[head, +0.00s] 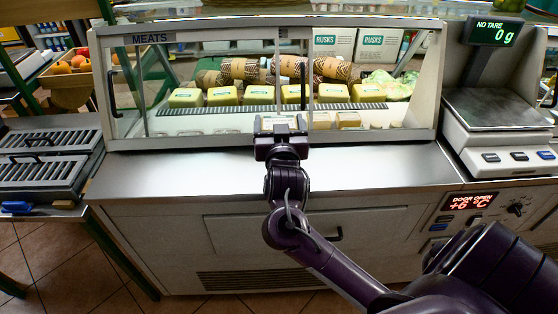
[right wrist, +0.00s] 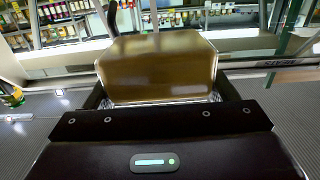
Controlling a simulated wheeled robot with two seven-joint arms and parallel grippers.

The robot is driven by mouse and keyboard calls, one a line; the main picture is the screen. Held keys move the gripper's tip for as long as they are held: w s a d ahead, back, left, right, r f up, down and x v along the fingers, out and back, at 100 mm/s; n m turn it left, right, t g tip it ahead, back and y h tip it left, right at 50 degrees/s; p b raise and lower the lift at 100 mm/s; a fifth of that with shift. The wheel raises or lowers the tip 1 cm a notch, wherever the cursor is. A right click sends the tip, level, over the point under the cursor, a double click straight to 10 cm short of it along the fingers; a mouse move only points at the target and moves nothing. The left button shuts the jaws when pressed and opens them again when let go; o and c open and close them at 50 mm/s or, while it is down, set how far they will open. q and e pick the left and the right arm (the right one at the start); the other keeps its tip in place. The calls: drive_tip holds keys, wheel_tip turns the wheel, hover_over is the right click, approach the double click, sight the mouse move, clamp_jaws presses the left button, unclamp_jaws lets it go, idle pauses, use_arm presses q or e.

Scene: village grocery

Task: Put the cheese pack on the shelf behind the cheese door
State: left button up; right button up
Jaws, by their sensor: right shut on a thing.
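My right gripper (head: 280,130) is at the front of the glass display case (head: 125,142), near the middle of its opening. It is shut on a block, seemingly the cheese pack (right wrist: 158,68), golden brown in the right wrist view; in the head view the gripper mostly hides it. Inside, a row of yellow packs with green labels (head: 223,96) stands on a shelf. A "MEATS" sign (head: 154,38) marks the left of the case; I cannot read a cheese sign. A dark upright handle (head: 112,93) is at the left glass. My left gripper is not in view.
A scale (head: 497,120) stands right of the case. A display (head: 470,201) reads "DOOR OPEN +6 °C". The steel counter (head: 190,178) before the case is clear. Wrapped rolls (head: 240,70), rusks boxes (head: 333,43) and pale green goods (head: 388,85) are at the back.

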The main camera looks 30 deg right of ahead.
wheel_tip(320, 180, down, 7)
drive_tip(key=shift+r, duration=0.1)
wheel_tip(320, 180, down, 4)
drive_tip(key=shift+s+a+r, duration=0.1)
drive_tip(key=shift+r, duration=0.15)
drive_tip(key=shift+c, duration=0.6)
drive_tip(key=shift+s+a+f, duration=0.15)
drive_tip(key=shift+f, duration=0.3)
drive_tip(key=c, duration=0.4)
drive_tip(key=o, duration=1.4)
drive_tip(key=shift+f, duration=0.1)
drive_tip(key=shift+c, duration=0.2)
drive_tip(key=shift+o, duration=1.4)
drive_tip(key=shift+w+d, duration=0.2)
drive_tip(key=shift+w, duration=0.15)
drive_tip(key=shift+s, duration=0.15)
drive_tip(key=shift+s+a+r, duration=0.15)
drive_tip(key=shift+a+r, duration=0.05)
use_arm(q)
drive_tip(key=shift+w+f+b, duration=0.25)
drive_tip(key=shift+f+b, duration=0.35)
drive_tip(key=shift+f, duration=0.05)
use_arm(e)
drive_tip(key=v, duration=1.1)
drive_tip(key=shift+s, duration=0.2)
